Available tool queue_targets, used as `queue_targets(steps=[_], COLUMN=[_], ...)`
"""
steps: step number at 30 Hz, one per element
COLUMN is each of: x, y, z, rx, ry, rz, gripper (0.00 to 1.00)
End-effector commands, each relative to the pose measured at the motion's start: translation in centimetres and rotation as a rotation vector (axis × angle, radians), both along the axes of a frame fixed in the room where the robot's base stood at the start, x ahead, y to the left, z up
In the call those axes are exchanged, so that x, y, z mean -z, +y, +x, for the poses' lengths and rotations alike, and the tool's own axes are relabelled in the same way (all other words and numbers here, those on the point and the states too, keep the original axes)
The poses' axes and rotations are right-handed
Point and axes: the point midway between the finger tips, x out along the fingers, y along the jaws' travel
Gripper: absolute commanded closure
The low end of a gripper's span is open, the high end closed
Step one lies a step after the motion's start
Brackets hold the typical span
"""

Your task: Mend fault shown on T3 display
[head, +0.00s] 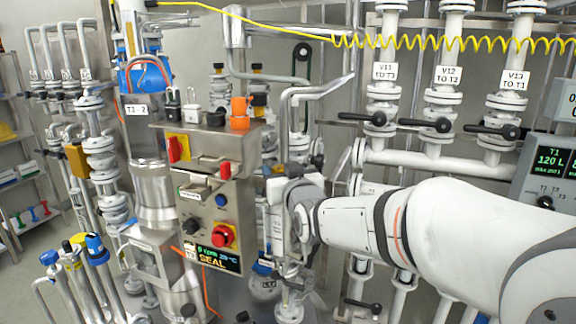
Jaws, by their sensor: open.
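The T3 display (218,259) at the bottom of a steel control box reads "SEAL", with a smaller line of rpm and a temperature above it. The box front (190,210) carries a red knob on yellow (223,235), a blue button (221,200) and a black knob. A red handle on yellow (179,148) sits on its upper left, and a small red part (225,170) to its right. My gripper (276,215) is just right of the box, seen from behind the wrist. It is open; its fingertips are mostly hidden and I see nothing held.
Padlocks (191,112), an orange part (239,112) and black parts stand on the box's top. Valves V11 (378,117), V12 and V13 are at right, beside a T1 display (553,160). A yellow coiled hose (430,42) crosses above. Shelves stand far left.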

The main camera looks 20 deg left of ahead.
Motion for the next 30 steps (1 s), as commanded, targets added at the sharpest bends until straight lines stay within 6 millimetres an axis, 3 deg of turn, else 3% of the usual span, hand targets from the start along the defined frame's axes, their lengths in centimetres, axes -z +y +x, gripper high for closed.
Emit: queue_targets(steps=[6, 15, 30], x=[-0.01, 0.03, 0.03], y=[0.91, 1.01, 1.05], z=[1.37, 1.46, 1.41], rx=[0.0, 0.0, -0.001], ry=[0.001, 0.0, 0.001], rz=[-0.001, 0.0, -0.001], gripper=[0.45, 0.46, 0.87])
